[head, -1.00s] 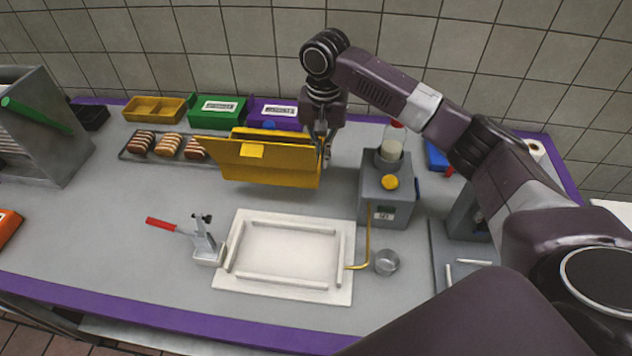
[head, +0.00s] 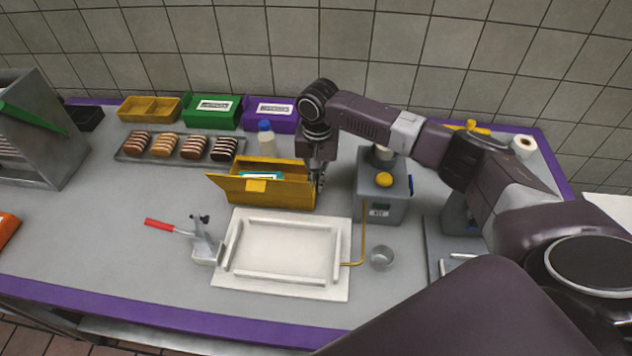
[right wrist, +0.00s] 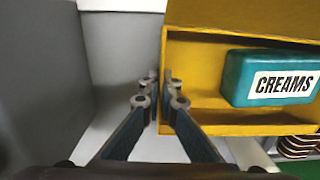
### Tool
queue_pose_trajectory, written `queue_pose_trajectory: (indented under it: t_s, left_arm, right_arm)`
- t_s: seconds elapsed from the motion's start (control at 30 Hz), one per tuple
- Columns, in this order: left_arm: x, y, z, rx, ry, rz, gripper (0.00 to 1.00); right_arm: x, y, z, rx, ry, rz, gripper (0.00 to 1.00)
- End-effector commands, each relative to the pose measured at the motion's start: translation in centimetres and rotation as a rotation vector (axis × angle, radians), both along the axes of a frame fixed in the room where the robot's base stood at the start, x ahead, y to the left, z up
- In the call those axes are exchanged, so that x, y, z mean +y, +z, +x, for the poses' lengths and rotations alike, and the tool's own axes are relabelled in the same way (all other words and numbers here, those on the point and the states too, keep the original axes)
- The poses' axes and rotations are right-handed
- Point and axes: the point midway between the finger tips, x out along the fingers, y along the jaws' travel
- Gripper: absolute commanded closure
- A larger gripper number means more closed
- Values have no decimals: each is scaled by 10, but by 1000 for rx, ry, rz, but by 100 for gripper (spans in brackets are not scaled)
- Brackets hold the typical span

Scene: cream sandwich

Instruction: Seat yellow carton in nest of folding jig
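The yellow carton (head: 285,193) is open-topped, with a flap leaning out at its front. A teal block marked CREAMS (right wrist: 270,78) lies inside it. My right gripper (head: 318,178) is shut on the carton's right side wall. In the right wrist view the fingers (right wrist: 161,98) pinch that thin wall (right wrist: 162,75). The carton is at the back edge of the folding jig (head: 285,248), a white plate with raised rails around a bare nest. Whether it hangs just above the counter or touches it, I cannot tell. My left gripper is not in view.
A red-handled clamp (head: 203,245) stands at the jig's left edge. A grey dispenser (head: 382,205) stands close right of the carton, with a metal cup (head: 382,257) in front. A tray of cream sandwiches (head: 135,155) and a blue-capped bottle (head: 266,140) are behind.

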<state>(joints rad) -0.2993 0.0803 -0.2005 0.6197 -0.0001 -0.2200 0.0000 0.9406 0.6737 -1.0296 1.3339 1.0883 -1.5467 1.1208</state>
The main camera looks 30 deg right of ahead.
Motion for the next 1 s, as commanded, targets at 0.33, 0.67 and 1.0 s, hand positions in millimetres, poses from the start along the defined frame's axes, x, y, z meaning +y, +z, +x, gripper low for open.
queue_pose_trajectory:
  t_s: [0.33, 0.67, 1.0]
  left_arm:
    - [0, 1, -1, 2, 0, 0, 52]
    - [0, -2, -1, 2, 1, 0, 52]
    - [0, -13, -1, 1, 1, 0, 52]
  right_arm:
    - [0, -2, 0, 0, -1, 0, 78]
    - [0, 10, 1, -3, 0, 1, 78]
    - [-1, 79, 1, -5, 0, 2, 78]
